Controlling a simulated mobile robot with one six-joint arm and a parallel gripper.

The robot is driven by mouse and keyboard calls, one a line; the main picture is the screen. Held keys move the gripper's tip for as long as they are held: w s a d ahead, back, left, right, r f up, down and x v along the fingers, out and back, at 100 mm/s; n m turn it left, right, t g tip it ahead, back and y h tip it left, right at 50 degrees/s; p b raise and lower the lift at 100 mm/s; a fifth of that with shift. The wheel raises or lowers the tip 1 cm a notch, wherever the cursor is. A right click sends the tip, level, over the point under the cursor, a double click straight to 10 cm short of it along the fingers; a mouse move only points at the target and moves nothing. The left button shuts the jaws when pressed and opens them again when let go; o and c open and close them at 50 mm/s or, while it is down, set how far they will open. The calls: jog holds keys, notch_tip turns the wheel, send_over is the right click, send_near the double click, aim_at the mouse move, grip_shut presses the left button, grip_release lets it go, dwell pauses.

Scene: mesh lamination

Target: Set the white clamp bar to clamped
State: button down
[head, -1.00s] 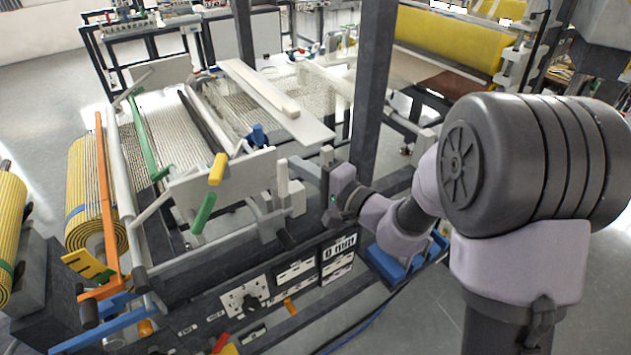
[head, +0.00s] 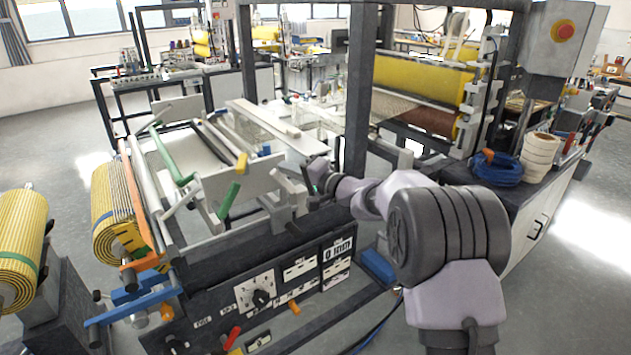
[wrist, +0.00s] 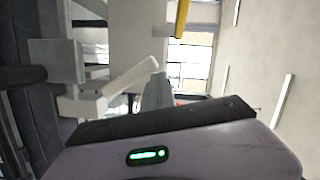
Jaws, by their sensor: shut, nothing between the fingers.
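A long white bar (head: 268,119) lies on a flat white board in the middle of the machine in the head view. A short pale lever (head: 290,186) leans up and left at the machine's front right corner; a pale arm (wrist: 115,87) also slants in the wrist view. I cannot tell for sure which is the clamp bar. My gripper (head: 313,177) is shut and empty beside the short lever. Its grey fingers (wrist: 157,92) point ahead in the wrist view. Whether they touch the lever is unclear.
Green (head: 228,201) and yellow (head: 242,163) handles stand left of my gripper. A dark upright post (head: 360,95) rises behind my arm. The control panel (head: 262,292) is below. A yellow striped roll (head: 112,205) hangs at the left. Open floor (head: 60,125) lies beyond it.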

jog(key=shift+a, duration=0.15)
dwell(0.4)
jog(key=s+d+r, duration=0.1)
jog(key=s+d, duration=0.1)
jog(key=d, duration=0.3)
jog(key=s+d+r+p, duration=0.1)
jog(key=s+d+r, duration=0.1)
jog(key=d, duration=0.3)
jog(key=shift+s+r, duration=0.3)
jog(key=shift+s, duration=0.25)
